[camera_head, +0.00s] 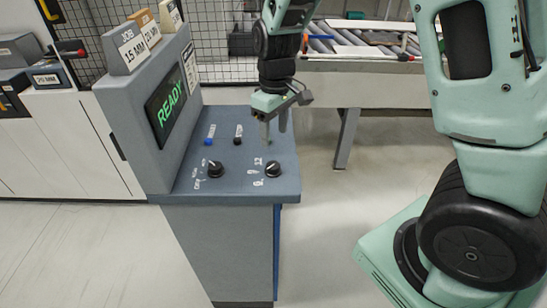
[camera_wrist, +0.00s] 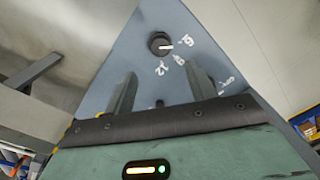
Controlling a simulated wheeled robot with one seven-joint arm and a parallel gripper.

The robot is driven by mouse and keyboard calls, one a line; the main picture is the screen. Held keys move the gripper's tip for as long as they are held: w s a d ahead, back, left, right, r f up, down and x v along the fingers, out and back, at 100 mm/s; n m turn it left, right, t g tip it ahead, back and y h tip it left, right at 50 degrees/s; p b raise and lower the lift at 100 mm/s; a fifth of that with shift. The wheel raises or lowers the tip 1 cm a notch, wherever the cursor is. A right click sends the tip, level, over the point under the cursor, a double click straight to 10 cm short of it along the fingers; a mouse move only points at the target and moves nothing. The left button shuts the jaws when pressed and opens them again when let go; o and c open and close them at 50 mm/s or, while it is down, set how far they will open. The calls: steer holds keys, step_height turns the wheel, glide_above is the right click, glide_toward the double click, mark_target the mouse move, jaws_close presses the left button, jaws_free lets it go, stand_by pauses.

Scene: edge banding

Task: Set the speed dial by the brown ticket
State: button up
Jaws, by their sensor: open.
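The right-hand dial (camera_head: 273,169), a black knob with a white pointer, sits near the console's front right corner with small numbers beside it. It also shows in the wrist view (camera_wrist: 159,43), its pointer aimed right; 12 is readable, the other numbers are less clear. My gripper (camera_head: 275,134) is open and empty, pointing down above the panel behind this dial. In the wrist view its fingers (camera_wrist: 163,82) stand apart, short of the dial.
A second black dial (camera_head: 215,170) sits to the left. A blue button (camera_head: 208,142) and a black control (camera_head: 238,141) lie behind. The READY screen (camera_head: 170,104) rises on the panel's left.

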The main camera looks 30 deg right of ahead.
mark_target(274, 164)
step_height(274, 164, down, 10)
steer(key=shift+a+p, duration=0.1)
steer(key=shift+p, duration=0.6)
steer(key=c, duration=1)
